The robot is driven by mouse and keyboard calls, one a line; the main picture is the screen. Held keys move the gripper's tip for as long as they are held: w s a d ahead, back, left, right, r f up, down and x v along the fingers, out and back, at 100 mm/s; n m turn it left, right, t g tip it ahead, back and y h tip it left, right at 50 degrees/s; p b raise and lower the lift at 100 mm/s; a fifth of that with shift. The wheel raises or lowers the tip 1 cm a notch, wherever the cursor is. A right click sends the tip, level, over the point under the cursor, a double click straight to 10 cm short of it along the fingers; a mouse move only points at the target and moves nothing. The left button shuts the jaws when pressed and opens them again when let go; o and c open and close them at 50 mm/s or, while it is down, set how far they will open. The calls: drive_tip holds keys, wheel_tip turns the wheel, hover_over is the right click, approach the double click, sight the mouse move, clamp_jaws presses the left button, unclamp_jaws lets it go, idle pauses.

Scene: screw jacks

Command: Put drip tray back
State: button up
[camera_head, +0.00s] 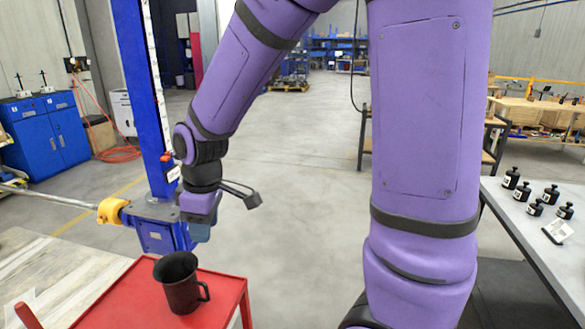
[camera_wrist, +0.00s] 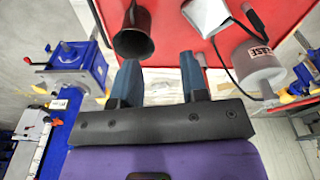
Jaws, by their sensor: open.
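My gripper (camera_wrist: 160,62) is open in the wrist view, with its two blue fingers apart and nothing between them. In the head view my gripper (camera_head: 200,230) hangs beside the blue screw-jack housing (camera_head: 155,236), above the back of the red cart top (camera_head: 222,290). The jack housing also shows at the left of the wrist view (camera_wrist: 72,66). I cannot pick out a drip tray for certain in either view. A white angular object (camera_wrist: 205,17) lies on the red top in the wrist view; I cannot tell what it is.
A dark mug (camera_head: 180,284) stands on the red top, and near the fingers in the wrist view (camera_wrist: 133,40). A grey tin marked "EASE" (camera_wrist: 257,66) is at the right. A grey table (camera_head: 535,235) holds several black weights. The middle floor is clear.

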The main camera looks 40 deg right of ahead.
drive_tip(key=s+d+r+m+t, duration=0.2)
drive_tip(key=s+d+r+m, duration=0.2)
drive_tip(key=s+r, duration=0.3)
drive_tip(key=s+d+r+m+t, duration=0.2)
drive_tip(key=s+d+r+m, duration=0.2)
drive_tip(key=s+r, duration=0.4)
drive_tip(key=shift+s+r+m+h, duration=0.25)
drive_tip(key=shift+s+m+h, duration=0.25)
drive_tip(key=shift+s, duration=0.6)
drive_tip(key=shift+d, duration=0.1)
